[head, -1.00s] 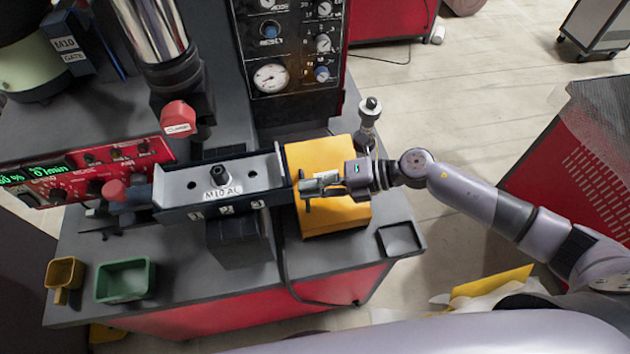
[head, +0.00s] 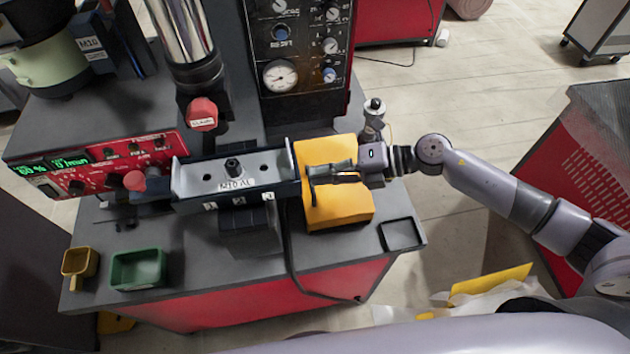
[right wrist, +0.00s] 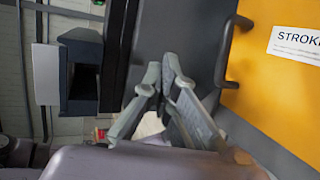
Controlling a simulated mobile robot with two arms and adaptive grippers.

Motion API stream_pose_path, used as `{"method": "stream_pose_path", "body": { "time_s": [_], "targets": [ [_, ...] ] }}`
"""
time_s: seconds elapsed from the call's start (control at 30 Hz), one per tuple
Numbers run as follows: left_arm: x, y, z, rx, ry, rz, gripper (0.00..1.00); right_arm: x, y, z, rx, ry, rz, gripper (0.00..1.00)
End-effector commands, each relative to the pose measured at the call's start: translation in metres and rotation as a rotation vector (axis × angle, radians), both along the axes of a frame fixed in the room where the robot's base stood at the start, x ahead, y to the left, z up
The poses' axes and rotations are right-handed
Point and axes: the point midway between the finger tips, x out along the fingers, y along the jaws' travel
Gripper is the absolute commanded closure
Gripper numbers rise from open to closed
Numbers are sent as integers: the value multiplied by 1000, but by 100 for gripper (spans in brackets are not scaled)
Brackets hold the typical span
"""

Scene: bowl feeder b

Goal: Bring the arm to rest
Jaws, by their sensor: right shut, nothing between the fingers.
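My right gripper (head: 312,181) is in front of or above the yellow block (head: 340,213) at the right end of the metal track in the head view. Its fingers are together and empty. In the right wrist view the fingertips (right wrist: 160,82) meet near the middle, with the yellow surface (right wrist: 285,75) marked "STROKE" on the right. The right arm comes in from the right side of the head view. My left gripper does not show.
The track (head: 235,175) with numbered slots lies left of the gripper. A red control panel (head: 95,165), a gauge panel (head: 300,50), a green bin (head: 138,284) and a small yellow scoop (head: 78,262) share the grey bench. Open floor (head: 480,90) lies to the right.

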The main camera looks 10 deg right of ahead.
Motion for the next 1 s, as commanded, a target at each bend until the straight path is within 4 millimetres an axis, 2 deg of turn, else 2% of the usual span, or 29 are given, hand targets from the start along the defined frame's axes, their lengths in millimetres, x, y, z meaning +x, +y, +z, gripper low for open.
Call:
{"method": "stream_pose_path", "body": {
  "time_s": [0.03, 0.17, 0.3, 0.5, 0.67, 0.77, 0.83, 1.0],
  "targets": [
    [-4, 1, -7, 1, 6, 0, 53, -4, -3, 7, -4, -3, 3, 100],
    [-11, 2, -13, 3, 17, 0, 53, -11, -9, 34, -4, -5, 3, 100],
    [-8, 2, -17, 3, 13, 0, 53, -16, -13, 57, -3, -2, 2, 100],
    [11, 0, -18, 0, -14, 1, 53, -20, -16, 73, -1, 2, 1, 100],
    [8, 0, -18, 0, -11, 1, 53, -21, -16, 76, 0, 3, 1, 100],
    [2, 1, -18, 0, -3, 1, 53, -20, -10, 79, 31, 2, -11, 100],
    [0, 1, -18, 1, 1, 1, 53, -18, 0, 88, 97, 2, -42, 100],
    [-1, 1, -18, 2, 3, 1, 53, -1, 25, 130, 391, 30, -234, 100]
  ]
}}
